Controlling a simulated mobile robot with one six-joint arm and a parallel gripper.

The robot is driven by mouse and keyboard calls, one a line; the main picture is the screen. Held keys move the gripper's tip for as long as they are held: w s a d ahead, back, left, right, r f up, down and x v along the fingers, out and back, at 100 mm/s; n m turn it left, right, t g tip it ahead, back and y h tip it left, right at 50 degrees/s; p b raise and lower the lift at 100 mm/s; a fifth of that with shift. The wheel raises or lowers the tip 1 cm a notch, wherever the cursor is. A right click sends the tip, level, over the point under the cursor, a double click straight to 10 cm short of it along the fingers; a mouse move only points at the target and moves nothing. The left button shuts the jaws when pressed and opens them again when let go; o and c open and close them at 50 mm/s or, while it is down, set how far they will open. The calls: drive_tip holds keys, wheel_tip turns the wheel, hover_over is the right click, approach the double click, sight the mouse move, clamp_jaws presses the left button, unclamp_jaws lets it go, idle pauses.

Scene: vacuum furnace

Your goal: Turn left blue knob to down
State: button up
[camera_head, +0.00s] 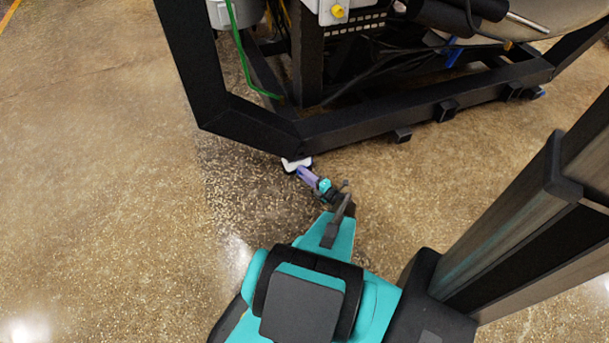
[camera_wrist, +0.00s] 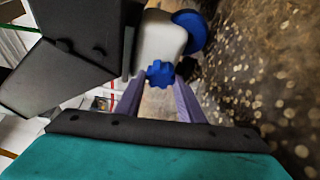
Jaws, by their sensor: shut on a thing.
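A toothed blue knob (camera_wrist: 158,73) shows in the wrist view at the end of a white fitting (camera_wrist: 160,42). My gripper (camera_wrist: 157,84) has its two purple fingers on either side of the knob and is shut on it. The fingertips partly hide the knob's sides, and I cannot tell which way it points. In the head view my gripper (camera_head: 302,171) reaches the white fitting (camera_head: 296,163) at the lower edge of the black frame. The knob itself does not show clearly there.
A rounded blue part (camera_wrist: 190,32) sits on the fitting's far right side. A dark grey block (camera_wrist: 75,45) is close at the left. The black furnace frame (camera_head: 250,125) runs just above my gripper, with cables behind it. Open speckled floor (camera_head: 110,200) lies to the left.

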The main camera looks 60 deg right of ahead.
drive_tip(key=o, duration=1.1)
drive_tip(key=shift+c, duration=0.2)
drive_tip(key=shift+p+v, duration=0.8)
drive_tip(key=shift+v, duration=6.1)
